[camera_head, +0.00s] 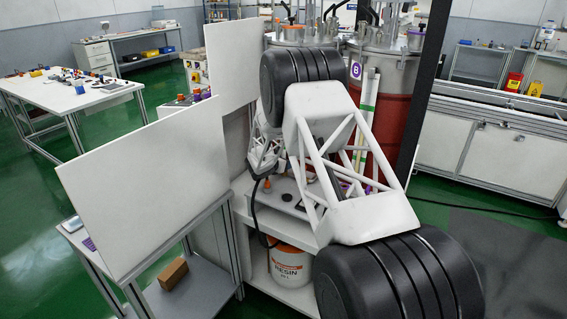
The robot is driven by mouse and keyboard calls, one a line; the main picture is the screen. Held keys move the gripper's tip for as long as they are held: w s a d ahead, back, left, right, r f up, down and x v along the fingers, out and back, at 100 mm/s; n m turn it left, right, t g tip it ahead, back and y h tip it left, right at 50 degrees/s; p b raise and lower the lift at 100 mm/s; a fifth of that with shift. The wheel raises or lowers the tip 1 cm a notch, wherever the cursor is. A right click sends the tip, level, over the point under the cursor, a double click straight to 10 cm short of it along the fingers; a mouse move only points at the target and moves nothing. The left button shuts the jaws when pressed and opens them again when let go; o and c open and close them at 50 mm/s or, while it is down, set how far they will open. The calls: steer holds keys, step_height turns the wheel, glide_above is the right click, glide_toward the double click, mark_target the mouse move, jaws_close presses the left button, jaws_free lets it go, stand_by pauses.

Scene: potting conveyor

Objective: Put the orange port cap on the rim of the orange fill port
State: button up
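A small orange piece (267,184) shows just below the white end section of my arm, above the bench; I cannot tell whether it is the port cap or whether my gripper holds it. My arm covers much of the bench and the drums. My gripper's fingers cannot be made out behind and below the arm.
White panels (150,180) stand to the left of my arm. A resin bucket (291,265) is on the lower shelf. The red drum (396,125) is behind my arm. A brown box (173,273) lies on a low shelf. A black hose (256,222) hangs near the bench edge.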

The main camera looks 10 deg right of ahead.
steer(key=shift+o, duration=0.5)
steer(key=shift+r, duration=0.1)
steer(key=shift+s+a+r, duration=0.2)
steer(key=shift+a, duration=0.1)
steer(key=v, duration=1.1)
steer(key=shift+s+r, duration=0.1)
steer(key=shift+s, duration=0.05)
